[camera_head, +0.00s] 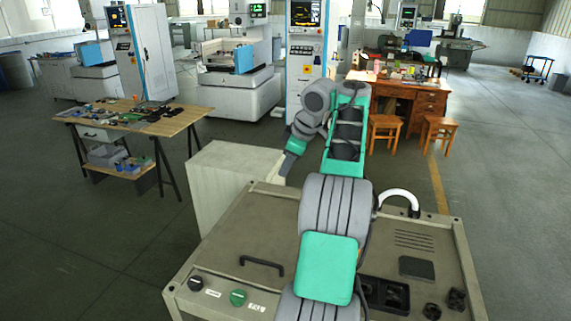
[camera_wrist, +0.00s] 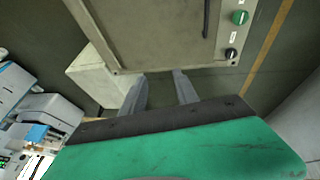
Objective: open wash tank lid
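A pale, box-shaped tank (camera_head: 228,190) stands just left of centre in the head view, and its flat top looks closed. I take it for the wash tank; no handle on its lid can be made out. It also shows in the wrist view (camera_wrist: 92,74), left of and beyond my left fingertip. My gripper (camera_head: 288,167) appears over the tank's right side in the head view, pointing down; its height above the top cannot be told. In the wrist view my gripper (camera_wrist: 163,74) has its two fingers apart with nothing between them.
A wooden workbench (camera_head: 135,118) with tools stands to the left. A wooden desk (camera_head: 405,97) with two stools (camera_head: 384,130) is behind to the right. White machines (camera_head: 240,90) and a tall control cabinet (camera_head: 305,60) stand at the back. Floor at the right is clear.

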